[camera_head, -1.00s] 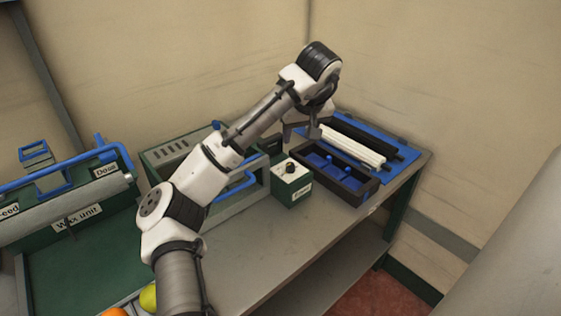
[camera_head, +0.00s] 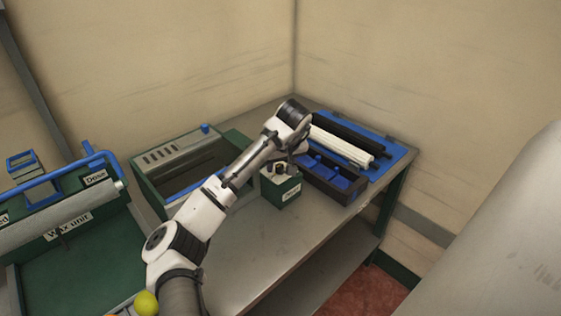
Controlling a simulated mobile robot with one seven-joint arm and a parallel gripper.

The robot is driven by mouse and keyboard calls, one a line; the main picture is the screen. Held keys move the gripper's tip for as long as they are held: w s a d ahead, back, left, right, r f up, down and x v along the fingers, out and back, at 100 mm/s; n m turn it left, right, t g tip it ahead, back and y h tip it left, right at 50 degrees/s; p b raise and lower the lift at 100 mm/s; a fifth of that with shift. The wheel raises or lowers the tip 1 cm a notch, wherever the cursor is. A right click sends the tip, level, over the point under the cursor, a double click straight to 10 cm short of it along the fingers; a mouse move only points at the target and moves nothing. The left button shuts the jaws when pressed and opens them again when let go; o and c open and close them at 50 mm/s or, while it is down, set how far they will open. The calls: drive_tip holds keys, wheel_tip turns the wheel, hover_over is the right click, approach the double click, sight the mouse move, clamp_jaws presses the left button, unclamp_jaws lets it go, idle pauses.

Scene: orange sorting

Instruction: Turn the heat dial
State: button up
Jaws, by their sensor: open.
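The heat dial box (camera_head: 284,190) is a small green box with a light top and a white label on its front. It stands on the grey bench top. My gripper (camera_head: 280,167) is directly over the box, its fingers pointing down at the dial. The fingers appear apart, and I see nothing carried in them. The dial knob was dark and round on the box top; now the gripper mostly hides it. I cannot tell whether the fingers touch the knob.
A dark tray with blue compartments (camera_head: 345,184) stands right of the box, with a white roller (camera_head: 342,146) and a blue plate (camera_head: 392,160) behind. A green-framed unit (camera_head: 153,185) is at left. The wax unit (camera_head: 70,228) is far left. A yellow fruit (camera_head: 146,303) lies at the bottom.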

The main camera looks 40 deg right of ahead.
drive_tip(key=shift+f, duration=0.2)
drive_tip(key=shift+c, duration=0.2)
drive_tip(key=c, duration=1)
drive_tip(key=shift+o, duration=0.2)
